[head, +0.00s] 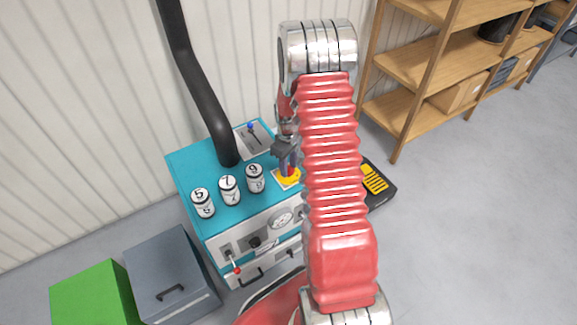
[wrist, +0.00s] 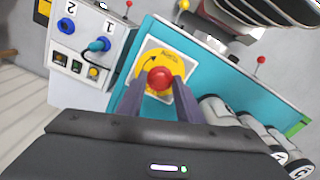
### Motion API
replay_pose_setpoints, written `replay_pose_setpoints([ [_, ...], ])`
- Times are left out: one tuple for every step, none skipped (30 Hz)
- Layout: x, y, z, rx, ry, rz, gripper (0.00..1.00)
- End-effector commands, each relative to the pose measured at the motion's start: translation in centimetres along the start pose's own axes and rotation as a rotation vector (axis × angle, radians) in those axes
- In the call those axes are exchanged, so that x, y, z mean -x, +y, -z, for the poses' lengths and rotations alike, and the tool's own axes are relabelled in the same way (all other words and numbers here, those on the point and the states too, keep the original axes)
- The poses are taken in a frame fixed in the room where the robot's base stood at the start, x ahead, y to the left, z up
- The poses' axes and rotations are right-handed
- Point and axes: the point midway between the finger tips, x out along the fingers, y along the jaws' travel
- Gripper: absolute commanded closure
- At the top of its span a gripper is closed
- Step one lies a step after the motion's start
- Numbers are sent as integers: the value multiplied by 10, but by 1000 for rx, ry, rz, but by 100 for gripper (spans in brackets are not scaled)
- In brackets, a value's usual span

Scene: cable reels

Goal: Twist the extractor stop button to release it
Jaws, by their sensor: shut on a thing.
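The extractor stop button is a red mushroom knob (wrist: 160,78) on a round yellow plate with a black curved arrow, set on a white square. In the wrist view my gripper (wrist: 158,88) has its two grey fingers on either side of the red knob, shut on it. In the head view my gripper (head: 289,165) points down at the yellow plate (head: 288,177) on the right part of the teal cabinet top. My red arm hides part of the cabinet, and the knob is mostly hidden there by the fingers.
The teal cabinet (head: 190,160) carries several numbered white cylinders (head: 229,190) and a black hose (head: 200,80) left of the gripper. A blue-knobbed lever panel (head: 253,138) is behind. Grey (head: 172,275) and green (head: 95,295) boxes stand left. A wooden shelf (head: 420,70) stands at right.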

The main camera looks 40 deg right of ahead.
Motion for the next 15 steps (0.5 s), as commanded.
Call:
replay_pose_setpoints([
  [0, 0, 0, -37, 1, -1, 90],
  [0, 0, 0, -62, 1, -1, 90],
  [0, 0, 0, -94, 1, -1, 90],
  [0, 0, 0, -119, 1, -1, 90],
  [0, 0, 0, -143, 1, -1, 90],
  [0, 0, 0, -174, 1, -1, 90],
  [0, 0, 0, -196, 1, -1, 90],
  [0, 0, 0, -217, 1, -1, 90],
  [0, 0, 0, -243, 1, -1, 90],
  [0, 0, 0, -263, 1, -1, 90],
  [0, 0, 0, -279, 1, -1, 90],
  [0, 0, 0, -301, 1, -1, 90],
  [0, 0, 0, -316, 1, -1, 90],
  [0, 0, 0, -329, 1, -1, 90],
  [0, 0, 0, -344, 1, -1, 90],
])
